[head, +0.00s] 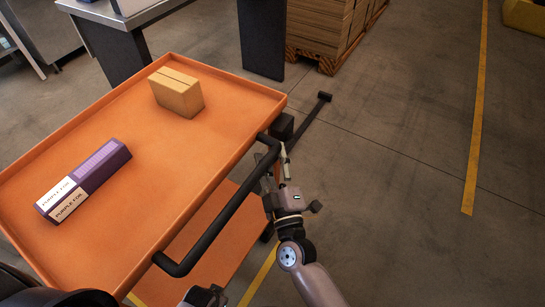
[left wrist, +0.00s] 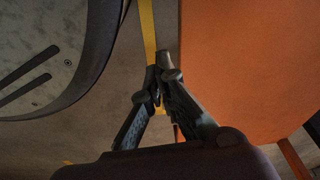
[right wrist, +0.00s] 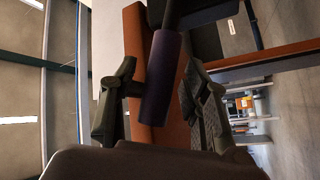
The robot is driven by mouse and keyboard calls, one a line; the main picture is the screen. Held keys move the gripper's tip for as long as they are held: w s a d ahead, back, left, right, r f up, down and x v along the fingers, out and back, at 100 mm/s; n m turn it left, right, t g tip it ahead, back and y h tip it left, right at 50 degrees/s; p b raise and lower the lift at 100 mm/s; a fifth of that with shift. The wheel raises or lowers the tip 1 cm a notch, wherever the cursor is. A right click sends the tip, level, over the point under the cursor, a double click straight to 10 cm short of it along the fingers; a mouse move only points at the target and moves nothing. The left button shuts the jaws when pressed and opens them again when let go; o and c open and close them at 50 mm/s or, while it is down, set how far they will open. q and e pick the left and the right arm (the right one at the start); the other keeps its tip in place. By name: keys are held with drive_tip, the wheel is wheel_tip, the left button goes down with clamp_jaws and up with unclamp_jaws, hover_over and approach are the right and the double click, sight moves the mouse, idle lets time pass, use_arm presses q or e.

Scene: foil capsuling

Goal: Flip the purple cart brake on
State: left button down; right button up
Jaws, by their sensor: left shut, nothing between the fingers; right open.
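The orange cart (head: 130,215) carries purple foil boxes (head: 85,180) and has a black push handle (head: 222,220). A dark purple grip (right wrist: 163,80), seemingly of the brake lever, lies between the fingers of my right gripper (right wrist: 155,100) in the right wrist view; I cannot tell if they touch it. In the head view my right gripper (head: 277,170) is open beside the handle's far corner, largely hiding the grip. My left gripper (left wrist: 160,85) is shut and empty beside the orange cart side (left wrist: 240,60) in the left wrist view.
A tan box (head: 176,95) sits on the cart's top tray. A long black bar (head: 308,122) extends past the cart's corner. A pallet of stacked boards (head: 325,30) and a dark table leg (head: 262,40) stand behind.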

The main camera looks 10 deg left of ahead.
clamp_jaws()
idle(0.6)
idle(0.3)
